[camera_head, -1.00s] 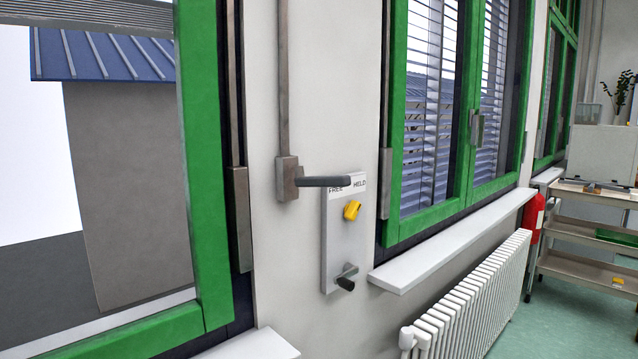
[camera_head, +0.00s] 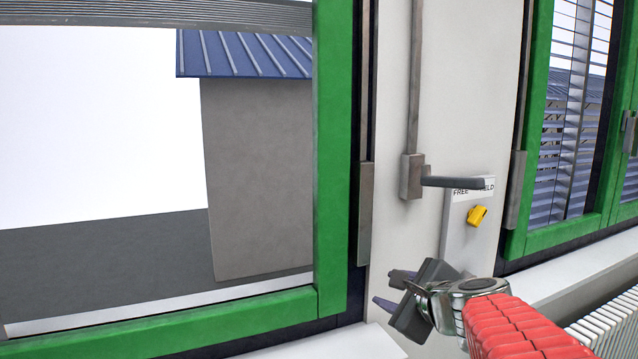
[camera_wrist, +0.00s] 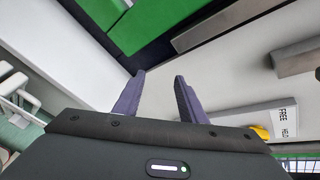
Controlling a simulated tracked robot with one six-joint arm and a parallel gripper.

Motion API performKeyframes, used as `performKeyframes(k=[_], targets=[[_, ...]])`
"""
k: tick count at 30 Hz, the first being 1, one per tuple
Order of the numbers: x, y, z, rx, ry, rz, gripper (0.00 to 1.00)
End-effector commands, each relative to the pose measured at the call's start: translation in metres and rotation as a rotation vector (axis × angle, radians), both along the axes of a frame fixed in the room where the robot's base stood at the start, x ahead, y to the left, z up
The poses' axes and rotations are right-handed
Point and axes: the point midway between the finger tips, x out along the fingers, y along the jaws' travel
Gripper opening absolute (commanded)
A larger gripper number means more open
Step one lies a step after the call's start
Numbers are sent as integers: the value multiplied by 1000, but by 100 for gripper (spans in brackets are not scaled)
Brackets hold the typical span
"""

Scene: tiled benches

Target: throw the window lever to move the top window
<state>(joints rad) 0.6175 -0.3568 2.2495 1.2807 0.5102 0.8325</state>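The window lever (camera_head: 455,182) is a dark grey handle pointing right, roughly level, from a metal box (camera_head: 411,178) on the white wall. A vertical rod (camera_head: 415,80) rises from the box. My gripper (camera_head: 392,290) is below and left of the lever, apart from it, in front of the wall. In the wrist view my gripper (camera_wrist: 159,77) is open, with nothing between its two purple fingers. A grey metal piece at the wrist view's right edge may belong to the lever; I cannot tell. The top window is not clearly in view.
A plate (camera_head: 458,225) labelled FREE and HELD, with a yellow knob (camera_head: 477,215), is just below the lever. Green-framed windows (camera_head: 333,150) flank the wall strip. A white sill (camera_head: 570,270) and radiator (camera_head: 605,325) are at lower right.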

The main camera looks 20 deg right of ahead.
Motion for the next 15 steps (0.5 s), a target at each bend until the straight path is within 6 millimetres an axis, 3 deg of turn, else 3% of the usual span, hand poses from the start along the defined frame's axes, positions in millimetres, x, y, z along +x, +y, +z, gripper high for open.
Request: performKeyframes(k=[7,15], targets=[[1,-60,11,204,-88,-213,38],[-10,-77,41,324,-156,-214,38]])
